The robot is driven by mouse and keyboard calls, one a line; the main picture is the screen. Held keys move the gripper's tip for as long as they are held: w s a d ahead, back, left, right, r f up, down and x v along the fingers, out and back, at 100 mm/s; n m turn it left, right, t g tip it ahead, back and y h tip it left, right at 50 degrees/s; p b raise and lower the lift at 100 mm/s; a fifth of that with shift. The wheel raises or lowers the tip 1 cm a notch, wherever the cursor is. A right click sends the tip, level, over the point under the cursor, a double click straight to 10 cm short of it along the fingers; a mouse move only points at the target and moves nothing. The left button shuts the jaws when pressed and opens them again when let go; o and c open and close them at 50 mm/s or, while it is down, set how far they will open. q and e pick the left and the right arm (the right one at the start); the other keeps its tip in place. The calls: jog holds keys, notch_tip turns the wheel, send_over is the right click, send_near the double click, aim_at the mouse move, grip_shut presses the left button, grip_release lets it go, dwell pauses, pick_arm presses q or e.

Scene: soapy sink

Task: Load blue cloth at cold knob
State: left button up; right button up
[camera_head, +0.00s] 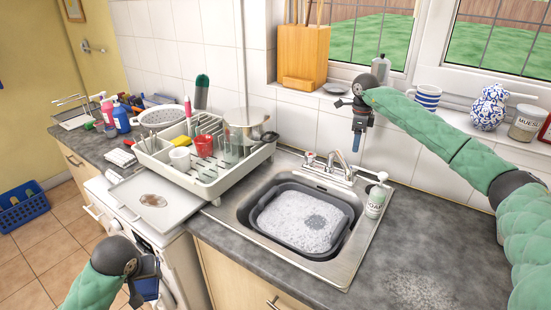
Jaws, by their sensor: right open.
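The sink's tap (345,165) stands at the back rim, with a red-marked knob (310,157) on its left. Its other knob is hard to make out near the soap bottle's pump. I cannot make out a separate blue cloth. My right gripper (357,143) is open and points down, above and behind the tap area near the tiled wall. My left gripper (150,290) is low at the front left, over the front of the white appliance; its jaws are hard to read.
A grey basin (345,238) of suds sits in the metal sink (347,270). A soap bottle (376,203) stands on its right rim. A loaded dish rack (212,187) is at left. The counter (440,245) right of the sink is largely clear. The windowsill holds jars and a mug (427,97).

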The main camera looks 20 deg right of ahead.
aim_at(352, 168)
pick_arm(q)
notch_tip(352, 168, up, 5)
jog(key=p, duration=0.4)
jog(key=shift+f, duration=0.1)
pick_arm(e)
notch_tip(352, 168, down, 9)
pick_arm(q)
jog(key=shift+r+p, duration=0.3)
jog(key=shift+p, duration=0.25)
pick_arm(e)
jog(key=shift+f, duration=1.05)
jog(key=c, duration=1)
pick_arm(q)
jog(key=shift+f+b, duration=0.45)
pick_arm(e)
jog(key=shift+f, duration=0.1)
pick_arm(q)
notch_tip(352, 168, down, 5)
jog(key=b, duration=0.4)
jog(key=shift+r+b, duration=0.15)
jog(key=shift+b, duration=0.2)
pick_arm(e)
jog(key=n, duration=0.3)
pick_arm(q)
jog(key=shift+f+b, duration=0.55)
jog(key=shift+b, duration=0.05)
pick_arm(e)
jog(key=shift+r+n, duration=0.2)
jog(key=shift+n, duration=0.6)
jog(key=o, duration=1)
